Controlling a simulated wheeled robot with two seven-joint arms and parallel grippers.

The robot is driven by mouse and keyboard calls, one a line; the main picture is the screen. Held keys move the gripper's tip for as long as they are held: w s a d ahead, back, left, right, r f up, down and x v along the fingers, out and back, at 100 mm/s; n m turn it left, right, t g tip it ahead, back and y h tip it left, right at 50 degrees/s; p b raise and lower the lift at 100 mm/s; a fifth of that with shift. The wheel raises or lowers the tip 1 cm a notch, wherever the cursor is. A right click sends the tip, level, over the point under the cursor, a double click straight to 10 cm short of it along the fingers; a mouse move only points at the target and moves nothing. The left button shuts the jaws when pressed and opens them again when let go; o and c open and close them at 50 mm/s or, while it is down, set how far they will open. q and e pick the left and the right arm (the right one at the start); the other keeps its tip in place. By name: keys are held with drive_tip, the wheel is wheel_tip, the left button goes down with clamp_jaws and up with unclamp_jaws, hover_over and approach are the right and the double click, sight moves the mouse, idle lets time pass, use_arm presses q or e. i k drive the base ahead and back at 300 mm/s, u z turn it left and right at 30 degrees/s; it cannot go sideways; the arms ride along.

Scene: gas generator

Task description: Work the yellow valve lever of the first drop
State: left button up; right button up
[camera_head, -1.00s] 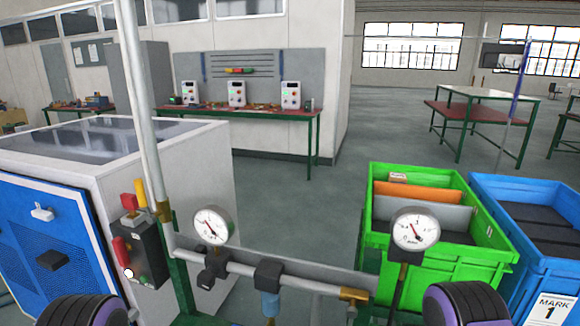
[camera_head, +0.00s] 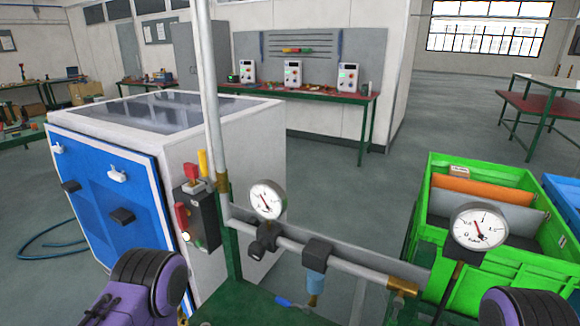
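A small yellow upright piece (camera_head: 203,163), which looks like a lever, stands at the top of the dark control box (camera_head: 204,215), just left of the vertical pipe (camera_head: 212,100). I cannot tell whether it is fixed to the pipe or to the box. The pipe meets a horizontal pipe (camera_head: 345,266) with a round gauge (camera_head: 266,200) and a blue-bowled fitting (camera_head: 315,283). A small blue handle (camera_head: 290,302) shows below. Only purple and black links of my arms show at the bottom left and bottom right. Neither gripper is in view.
The white and blue generator cabinet (camera_head: 235,155) stands at left. A green crate (camera_head: 500,280) is at right behind a second gauge (camera_head: 480,227).

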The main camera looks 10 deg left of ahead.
sight(210, 187)
drive_tip(key=k, duration=0.5)
drive_tip(key=u, duration=1.45)
drive_tip(key=k, duration=0.8)
drive_tip(key=z, duration=1.35)
drive_tip(key=i, duration=1)
